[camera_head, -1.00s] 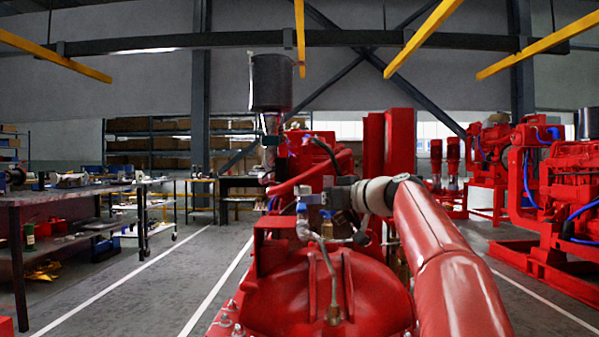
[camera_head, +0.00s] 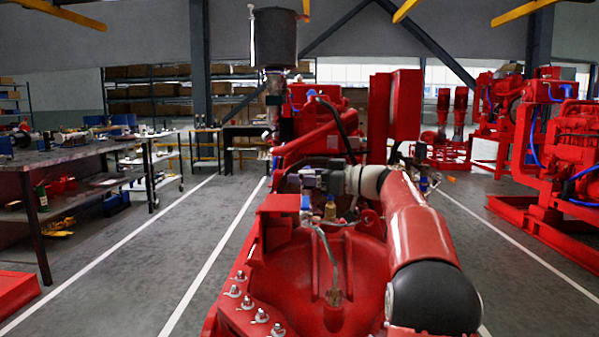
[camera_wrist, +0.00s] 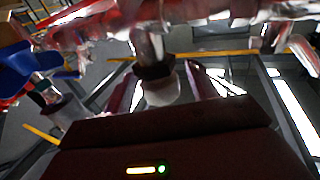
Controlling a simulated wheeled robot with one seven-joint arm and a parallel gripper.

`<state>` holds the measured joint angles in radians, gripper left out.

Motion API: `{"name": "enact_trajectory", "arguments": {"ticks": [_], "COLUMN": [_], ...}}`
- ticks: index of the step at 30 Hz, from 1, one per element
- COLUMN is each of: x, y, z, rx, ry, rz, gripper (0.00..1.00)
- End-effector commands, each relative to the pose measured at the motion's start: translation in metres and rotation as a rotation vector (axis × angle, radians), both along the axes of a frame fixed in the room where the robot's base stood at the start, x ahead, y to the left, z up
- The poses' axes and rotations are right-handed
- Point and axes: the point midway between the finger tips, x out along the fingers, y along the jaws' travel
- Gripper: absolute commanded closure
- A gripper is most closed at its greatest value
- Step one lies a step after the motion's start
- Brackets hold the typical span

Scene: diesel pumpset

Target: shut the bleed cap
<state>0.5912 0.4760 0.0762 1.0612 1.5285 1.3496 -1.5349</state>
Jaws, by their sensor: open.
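My gripper (camera_head: 306,181) is at the end of my arm in the head view, over the far part of the red pumpset (camera_head: 375,262). Its jaws are open, and nothing shows held between them. A brass fitting (camera_head: 330,208) and a small blue part (camera_head: 305,203) sit just below and in front of the gripper. I cannot tell which piece is the bleed cap. In the wrist view, a dark, nut-like piece (camera_wrist: 153,69) on a pale stem is at centre, but the picture is blurred. My arm hides part of the pumpset's right side.
A thin pipe (camera_head: 328,250) rises from the red casing, with several studs at its left edge. A dark cylindrical canister (camera_head: 274,38) stands behind. A workbench (camera_head: 75,158) is at left and other red machines (camera_head: 560,150) at right. Grey floor lies open at left.

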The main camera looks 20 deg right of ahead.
Motion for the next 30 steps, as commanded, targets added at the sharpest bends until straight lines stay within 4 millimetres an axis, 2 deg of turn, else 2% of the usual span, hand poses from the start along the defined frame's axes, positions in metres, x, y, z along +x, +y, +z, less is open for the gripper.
{"name": "enact_trajectory", "arguments": {"ticks": [4, 13, 24, 30], "x": [0.0087, 0.0109, 0.0107, 0.0107], "y": [0.0098, 0.0120, 0.0117, 0.0117], "z": [0.0010, 0.0003, 0.0003, -0.0022], "rx": [-0.001, -0.001, -0.001, -0.001], "ry": [-0.001, -0.001, -0.001, -0.001], "rz": [0.000, -0.001, -0.001, -0.020], "gripper": [0.42, 0.42, 0.87, 0.87]}}
